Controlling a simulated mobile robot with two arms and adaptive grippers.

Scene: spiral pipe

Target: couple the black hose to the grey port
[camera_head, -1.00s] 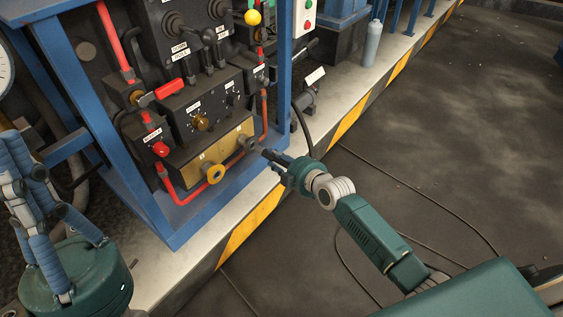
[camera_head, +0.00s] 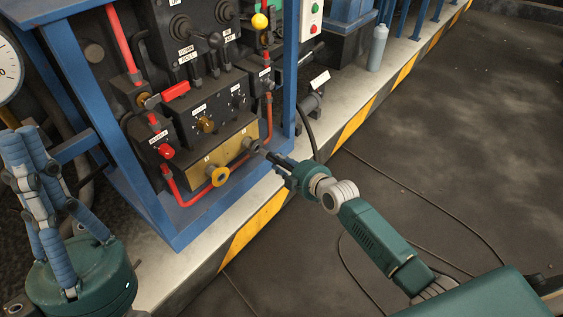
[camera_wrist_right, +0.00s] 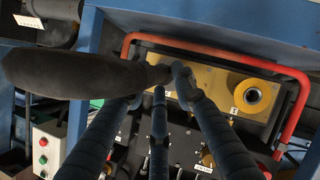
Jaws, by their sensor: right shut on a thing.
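The grey port (camera_head: 255,146) sits at the right end of the brass block on the panel in the head view. A yellow port (camera_head: 218,176) is to its left and also shows in the right wrist view (camera_wrist_right: 252,95). My right gripper (camera_head: 276,160) is shut on the black hose, its tip close in front of the grey port; contact cannot be told. In the right wrist view the hose (camera_wrist_right: 80,75) runs from the left to the fingertips (camera_wrist_right: 166,78), which hide the grey port. My left gripper (camera_head: 28,135) stands at the far left, empty, blue fingers upward, its opening unclear.
A blue frame (camera_head: 150,205) surrounds the panel. A red pipe (camera_head: 172,187) bends around the brass block. A red lever (camera_head: 176,91) and several knobs stick out above. The dark floor at right is clear except for thin cables.

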